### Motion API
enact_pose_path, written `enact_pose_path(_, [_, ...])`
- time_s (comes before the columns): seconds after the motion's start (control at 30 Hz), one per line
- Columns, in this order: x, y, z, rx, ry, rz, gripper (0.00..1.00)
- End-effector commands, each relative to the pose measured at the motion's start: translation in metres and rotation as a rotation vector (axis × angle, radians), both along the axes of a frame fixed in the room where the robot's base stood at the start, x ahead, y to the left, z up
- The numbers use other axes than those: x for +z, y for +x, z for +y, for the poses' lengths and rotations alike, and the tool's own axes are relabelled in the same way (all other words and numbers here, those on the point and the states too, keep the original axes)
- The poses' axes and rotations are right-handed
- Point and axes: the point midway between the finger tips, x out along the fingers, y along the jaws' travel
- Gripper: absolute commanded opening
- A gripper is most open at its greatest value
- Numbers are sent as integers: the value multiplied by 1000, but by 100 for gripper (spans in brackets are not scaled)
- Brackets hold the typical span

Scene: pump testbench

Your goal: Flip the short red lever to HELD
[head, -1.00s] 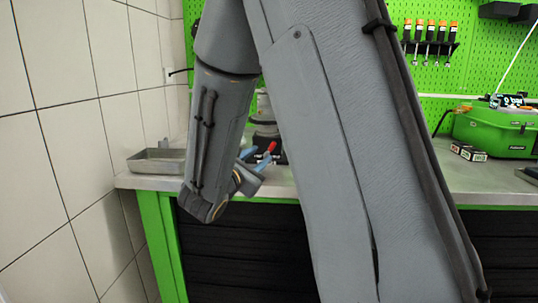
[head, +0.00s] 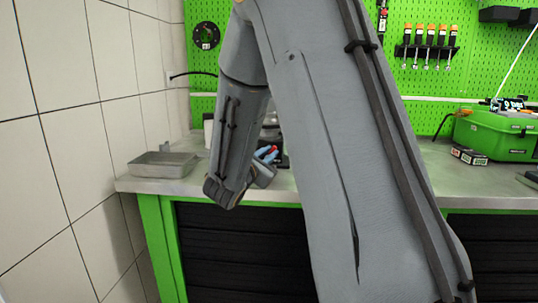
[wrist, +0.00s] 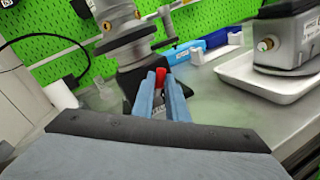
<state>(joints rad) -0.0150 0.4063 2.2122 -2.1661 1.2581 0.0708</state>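The short red lever (wrist: 161,73) shows in the wrist view between the tips of my gripper's blue fingers (wrist: 160,79). The fingers stand close together, and the lever's red end fills the narrow gap at their tips. In the head view a small bit of the red lever (head: 274,149) shows beside my blue fingertips (head: 267,154). The lever's lower part and any HELD marking are hidden behind the fingers. Behind the lever stands a grey metal pump fitting (wrist: 127,42) on a dark base.
A white tray (wrist: 237,76) with a grey boxy device (wrist: 285,45) stands right of my gripper in the wrist view. A blue item (wrist: 185,52) lies behind. In the head view a metal tray (head: 160,166) is at the bench's left end and a green toolbox (head: 497,134) at right.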

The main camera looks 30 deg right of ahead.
Motion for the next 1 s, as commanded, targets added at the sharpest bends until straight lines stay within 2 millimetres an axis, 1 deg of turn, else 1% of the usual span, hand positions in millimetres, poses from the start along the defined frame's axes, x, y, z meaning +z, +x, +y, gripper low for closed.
enact_pose_path(0.03, [0,0,0,0,0,0,4])
enact_pose_path(0.07, [0,0,0,0,0,0,0])
enact_pose_path(0.27, [0,0,-1,-1,21,-15,0])
enact_pose_path(0.43, [-3,-2,-4,-1,114,-79,0])
enact_pose_path(0.57, [-3,-3,-5,0,156,-108,0])
enact_pose_path(0.87, [-3,-4,-5,-1,165,-111,0])
enact_pose_path(0.9, [-3,-4,-5,-1,165,-111,17])
enact_pose_path(0.97, [-3,-4,-5,-1,164,-110,27])
enact_pose_path(1.0, [-3,-4,-5,-1,164,-110,31])
